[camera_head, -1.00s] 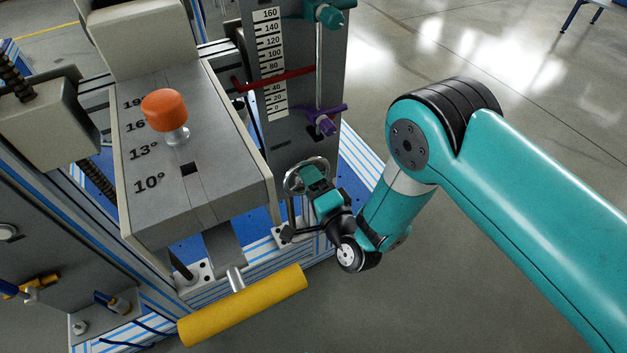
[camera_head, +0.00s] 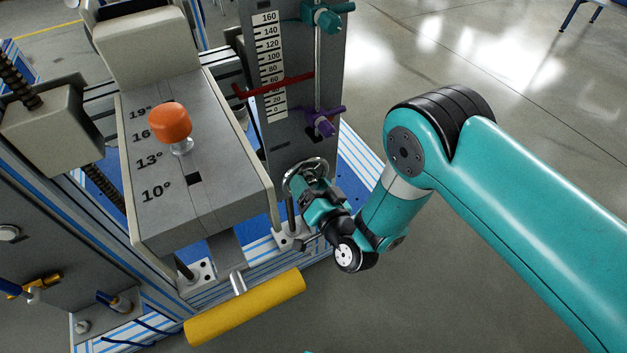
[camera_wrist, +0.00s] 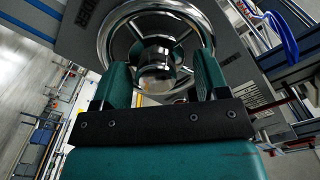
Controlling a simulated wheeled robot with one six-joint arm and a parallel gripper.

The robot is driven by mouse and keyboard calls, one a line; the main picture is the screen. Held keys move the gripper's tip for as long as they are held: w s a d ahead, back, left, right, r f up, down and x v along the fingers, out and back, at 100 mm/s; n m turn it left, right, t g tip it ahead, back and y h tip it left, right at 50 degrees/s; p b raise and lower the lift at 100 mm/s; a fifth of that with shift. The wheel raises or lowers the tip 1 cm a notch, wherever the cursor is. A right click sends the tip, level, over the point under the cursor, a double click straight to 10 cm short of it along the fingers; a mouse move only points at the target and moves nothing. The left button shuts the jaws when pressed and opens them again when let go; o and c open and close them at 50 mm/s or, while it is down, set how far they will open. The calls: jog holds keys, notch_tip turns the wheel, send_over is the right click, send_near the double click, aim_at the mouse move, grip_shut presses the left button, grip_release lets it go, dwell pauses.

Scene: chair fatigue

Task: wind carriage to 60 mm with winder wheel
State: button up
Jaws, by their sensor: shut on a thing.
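The winder wheel (camera_head: 305,166) is a chrome spoked ring low on the front of the grey upright, and it fills the top of the wrist view (camera_wrist: 204,22). My gripper (camera_head: 311,190) is at the wheel. In the wrist view, its two teal fingers (camera_wrist: 158,82) are shut on a silver round knob (camera_wrist: 156,70) in front of the wheel's middle. The contact faces are partly hidden. Above, the scale (camera_head: 269,45) reads 0 to 160. I cannot tell which part is the carriage.
A purple clamp (camera_head: 323,121) and a teal clamp (camera_head: 324,16) sit on the rod right of the scale. Left of the wheel are a grey angled block (camera_head: 200,215) with an orange knob (camera_head: 170,121) and a yellow roller (camera_head: 245,308). The floor at the right is open.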

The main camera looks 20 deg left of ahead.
jog(key=n, duration=0.3)
jog(key=shift+w+a+n, duration=0.15)
jog(key=shift+w+n, duration=0.2)
jog(key=shift+n, duration=0.05)
jog(key=shift+n, duration=0.7)
jog(key=n, duration=0.4)
jog(key=shift+f+n, duration=0.1)
jog(key=shift+n, duration=0.3)
jog(key=shift+n, duration=0.7)
jog(key=o, duration=0.6)
jog(key=shift+o, duration=0.2)
